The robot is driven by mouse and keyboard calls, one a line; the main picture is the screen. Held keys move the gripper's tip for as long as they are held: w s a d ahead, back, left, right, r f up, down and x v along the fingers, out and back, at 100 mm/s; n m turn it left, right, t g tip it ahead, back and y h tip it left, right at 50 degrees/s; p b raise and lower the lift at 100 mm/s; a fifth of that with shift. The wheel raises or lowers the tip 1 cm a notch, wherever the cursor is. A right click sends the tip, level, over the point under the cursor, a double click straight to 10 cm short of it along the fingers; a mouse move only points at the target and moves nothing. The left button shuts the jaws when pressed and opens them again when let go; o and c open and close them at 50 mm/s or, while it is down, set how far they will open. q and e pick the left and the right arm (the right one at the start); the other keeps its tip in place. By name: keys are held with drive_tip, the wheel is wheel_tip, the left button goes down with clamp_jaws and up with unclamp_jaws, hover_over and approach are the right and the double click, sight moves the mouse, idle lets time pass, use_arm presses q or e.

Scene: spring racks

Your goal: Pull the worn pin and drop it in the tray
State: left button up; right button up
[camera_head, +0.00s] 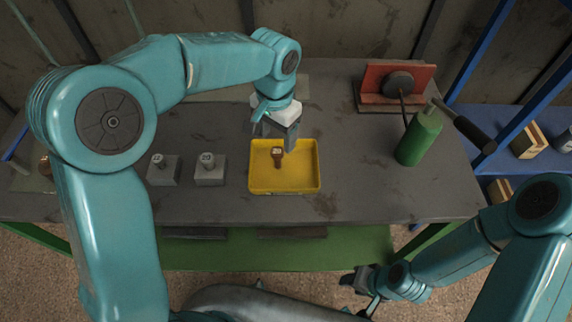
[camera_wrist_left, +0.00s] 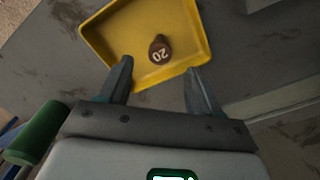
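The worn pin is a brown, rusty-looking pin (camera_head: 278,158) with a pale 20 on its head. It is over the floor of the yellow tray (camera_head: 256,186); I cannot tell if it rests there. The wrist view shows the pin (camera_wrist_left: 160,54) just beyond the fingertips, inside the outline of the tray (camera_wrist_left: 95,40). My left gripper (camera_head: 284,145) is over the tray's back edge. Its fingers (camera_wrist_left: 159,66) are apart with nothing between them. My right gripper (camera_head: 358,290) is low in front of the bench, its dark fingers apparently apart and empty.
Two grey blocks with pins, one (camera_head: 163,169) and one marked 20 (camera_head: 210,169), stand left of the tray. A green cylinder (camera_head: 419,138) and a red stand with a dark disc (camera_head: 397,84) are at right.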

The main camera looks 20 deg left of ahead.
use_arm(q)
wheel_tip(320, 180, up, 16)
drive_tip(key=p, duration=0.1)
drive_tip(key=shift+r+p, duration=0.15)
drive_tip(key=shift+p, duration=0.15)
idle(0.5)
